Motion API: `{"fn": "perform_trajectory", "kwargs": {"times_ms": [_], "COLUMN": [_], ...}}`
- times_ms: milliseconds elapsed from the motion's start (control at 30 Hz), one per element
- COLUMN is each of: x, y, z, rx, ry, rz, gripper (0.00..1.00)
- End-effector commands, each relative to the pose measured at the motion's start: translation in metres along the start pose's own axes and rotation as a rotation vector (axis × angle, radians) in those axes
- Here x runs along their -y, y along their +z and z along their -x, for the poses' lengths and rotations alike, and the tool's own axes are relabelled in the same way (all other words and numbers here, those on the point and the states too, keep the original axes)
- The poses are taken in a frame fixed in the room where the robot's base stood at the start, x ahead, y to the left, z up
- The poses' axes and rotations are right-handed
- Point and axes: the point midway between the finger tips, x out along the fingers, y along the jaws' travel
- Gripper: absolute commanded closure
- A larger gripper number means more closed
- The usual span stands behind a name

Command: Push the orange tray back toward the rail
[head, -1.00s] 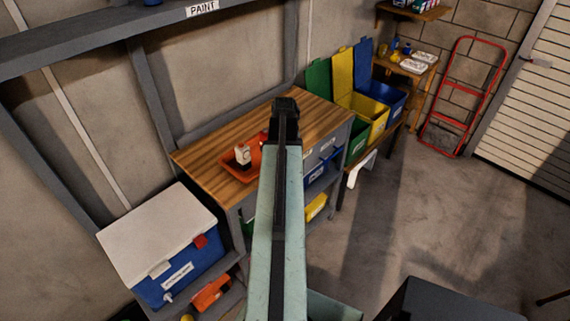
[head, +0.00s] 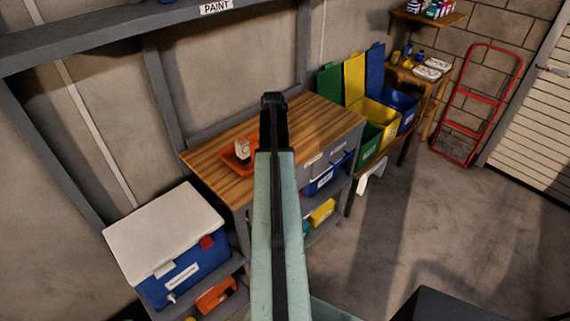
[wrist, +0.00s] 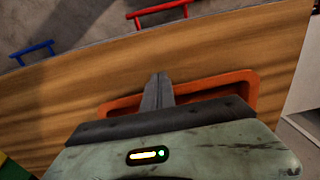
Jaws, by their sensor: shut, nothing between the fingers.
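The orange tray (head: 228,161) lies on the wooden top of the workbench (head: 205,150), with a small white item (head: 241,149) in it. My arm hides its right part in the head view. A grey rail (head: 225,124) runs along the wall at the back of the bench. My gripper (head: 272,98) is shut and empty, over the bench to the right of the visible tray part. In the wrist view the shut fingers (wrist: 158,92) overlap the tray (wrist: 246,78); whether they touch it I cannot tell.
A blue cooler with a white lid (head: 165,235) stands left of the bench. Green, yellow and blue bins (head: 375,115) stand to its right. A red handle (wrist: 160,13) and a blue handle (wrist: 32,52) show along the bench edge.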

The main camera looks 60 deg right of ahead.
Motion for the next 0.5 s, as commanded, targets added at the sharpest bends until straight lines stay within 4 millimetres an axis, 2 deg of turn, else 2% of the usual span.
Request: {"fn": "perform_trajectory", "kwargs": {"times_ms": [33,300,400,500], "x": [-0.003,-0.003,-0.002,-0.001], "y": [-0.02,-0.098,-0.117,-0.128], "z": [0.0,0.0,0.0,0.0], "rx": [0.0,0.0,0.0,0.0], "ry": [0.0,0.0,0.0,0.0], "rz": [0.003,0.002,0.0,0.0], "gripper": [1.0,1.0,1.0,1.0]}}
